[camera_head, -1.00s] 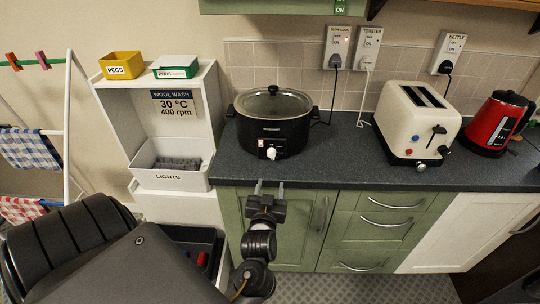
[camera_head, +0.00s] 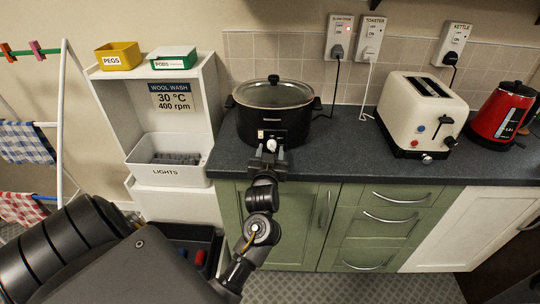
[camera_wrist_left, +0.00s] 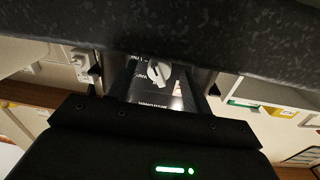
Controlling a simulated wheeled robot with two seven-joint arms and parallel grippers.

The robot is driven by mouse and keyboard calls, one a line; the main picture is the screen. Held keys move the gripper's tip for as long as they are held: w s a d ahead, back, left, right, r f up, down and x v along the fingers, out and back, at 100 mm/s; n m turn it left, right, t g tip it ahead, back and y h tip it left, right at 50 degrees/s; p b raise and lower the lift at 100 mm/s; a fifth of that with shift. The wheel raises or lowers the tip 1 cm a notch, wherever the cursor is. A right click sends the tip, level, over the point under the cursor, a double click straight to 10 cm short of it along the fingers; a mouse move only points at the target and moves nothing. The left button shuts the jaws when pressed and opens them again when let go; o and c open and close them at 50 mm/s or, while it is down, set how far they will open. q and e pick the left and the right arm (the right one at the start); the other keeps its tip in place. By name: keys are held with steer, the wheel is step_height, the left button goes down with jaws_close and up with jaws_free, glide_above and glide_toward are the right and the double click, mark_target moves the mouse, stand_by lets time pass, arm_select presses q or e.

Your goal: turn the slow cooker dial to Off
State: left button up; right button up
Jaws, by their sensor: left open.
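The black slow cooker (camera_head: 292,128) with a glass lid stands on the dark worktop. Its white dial (camera_head: 271,145) is on the front, with a small light-coloured switch (camera_head: 261,134) to its upper left. My left gripper (camera_head: 269,153) is open just in front of the dial, with its fingertips either side of it. In the left wrist view the dial (camera_wrist_left: 158,72) shows between the two dark fingers, with partly readable lettering around it. I cannot tell whether the fingers touch the dial, or which setting it points to. My right gripper is not in view.
The worktop edge (camera_head: 350,177) runs under my left gripper, above green cupboards. A cream toaster (camera_head: 412,108) and a red kettle (camera_head: 501,112) stand to the right. A white shelf unit (camera_head: 206,100) with a LIGHTS bin (camera_head: 166,176) stands close on the left.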

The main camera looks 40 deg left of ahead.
arm_select(q)
steer(key=shift+w+a, duration=0.15)
steer(key=shift+w, duration=0.05)
steer(key=c, duration=1)
steer(key=shift+o, duration=0.2)
steer(key=n, duration=0.4)
steer(key=o, duration=1)
steer(key=shift+c, duration=0.2)
